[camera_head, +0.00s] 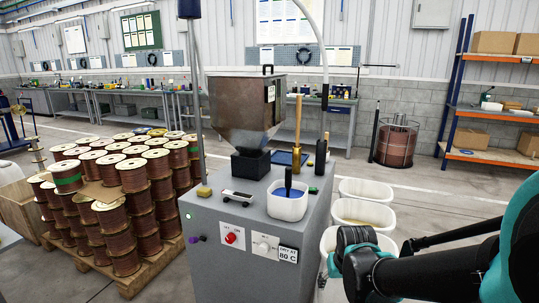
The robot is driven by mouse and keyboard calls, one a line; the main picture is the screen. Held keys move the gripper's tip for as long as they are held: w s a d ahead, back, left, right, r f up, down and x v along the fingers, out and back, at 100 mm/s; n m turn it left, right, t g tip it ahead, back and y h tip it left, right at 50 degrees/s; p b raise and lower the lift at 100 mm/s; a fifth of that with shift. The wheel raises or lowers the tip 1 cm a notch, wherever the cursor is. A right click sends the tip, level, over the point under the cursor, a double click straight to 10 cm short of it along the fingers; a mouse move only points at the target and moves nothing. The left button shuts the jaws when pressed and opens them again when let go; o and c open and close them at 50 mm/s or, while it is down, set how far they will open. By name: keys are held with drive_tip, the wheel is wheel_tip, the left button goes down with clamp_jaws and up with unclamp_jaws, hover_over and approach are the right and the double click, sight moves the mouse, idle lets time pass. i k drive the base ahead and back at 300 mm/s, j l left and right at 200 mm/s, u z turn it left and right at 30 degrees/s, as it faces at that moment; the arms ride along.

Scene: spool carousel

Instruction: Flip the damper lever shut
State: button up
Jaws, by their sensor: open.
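A grey cabinet (245,262) stands in the middle, with a metal hopper (240,105) above a black block on its top. I cannot tell which part is the damper lever. A black upright handle (321,152) stands at the cabinet's right rear edge, beside a tan upright post (297,128). A small purple knob (196,239) sticks out at the cabinet's front left. My black and teal arm reaches in from the lower right, short of the cabinet top. I cannot make out the fingers of my gripper.
A white tub (287,207) with blue contents and a dark-handled tool stands on the cabinet top. A small scale-like device (238,197) lies left of it. Pale bins (365,190) stand right of the cabinet. Stacked copper spools (125,215) fill the left.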

sight(193, 240)
drive_tip(key=u, duration=1)
